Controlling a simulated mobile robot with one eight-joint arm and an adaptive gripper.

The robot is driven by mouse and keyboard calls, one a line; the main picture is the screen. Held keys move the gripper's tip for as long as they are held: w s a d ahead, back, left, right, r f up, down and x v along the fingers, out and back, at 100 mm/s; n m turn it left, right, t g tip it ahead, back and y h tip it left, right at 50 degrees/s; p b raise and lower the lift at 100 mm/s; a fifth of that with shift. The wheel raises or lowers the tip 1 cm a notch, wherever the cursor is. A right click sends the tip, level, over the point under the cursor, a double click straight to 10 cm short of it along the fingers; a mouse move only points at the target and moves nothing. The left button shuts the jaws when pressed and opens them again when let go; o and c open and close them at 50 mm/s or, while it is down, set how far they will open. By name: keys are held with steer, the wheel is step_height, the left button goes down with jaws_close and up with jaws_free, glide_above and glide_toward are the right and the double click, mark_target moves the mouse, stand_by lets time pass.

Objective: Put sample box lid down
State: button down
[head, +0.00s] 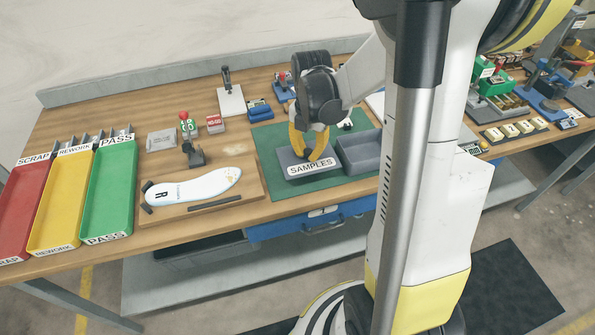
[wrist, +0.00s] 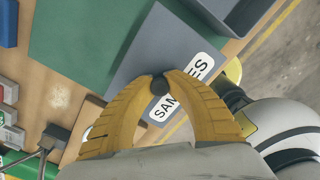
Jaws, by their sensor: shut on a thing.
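The sample box lid (head: 296,173) is a flat grey panel with a white SAMPLES label, over the green mat (head: 270,143). My gripper (head: 310,155) has yellow fingers shut on the lid's dark round knob. In the wrist view my gripper (wrist: 160,84) closes around the knob, with the grey lid (wrist: 150,45) and part of its label showing beyond. The open grey sample box (head: 358,152) stands just right of the lid on the mat. I cannot tell whether the lid touches the mat.
Left of the mat, a white insole (head: 195,186) lies on a wooden board. Red, yellow and green trays (head: 108,195) stand at the far left. Blue blocks (head: 259,110) sit behind the mat. The mat has bare room left of the lid.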

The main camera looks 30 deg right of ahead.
mark_target(300, 159)
steer(key=shift+w+a+f, duration=0.25)
steer(key=shift+a+f, duration=0.05)
steer(key=shift+a, duration=0.2)
steer(key=shift+w+a+f, duration=0.2)
steer(key=shift+a+f, duration=0.1)
steer(key=shift+a, duration=0.15)
steer(key=shift+a+f+b, duration=0.1)
steer(key=shift+f+b, duration=0.1)
steer(key=shift+b, duration=0.1)
steer(key=shift+f+b, duration=0.85)
steer(key=shift+f, duration=0.95)
steer(key=shift+f, duration=0.1)
steer(key=shift+f, duration=0.2)
steer(key=c, duration=1.4)
jaws_free()
steer(key=shift+r, duration=0.1)
steer(key=shift+r, duration=0.1)
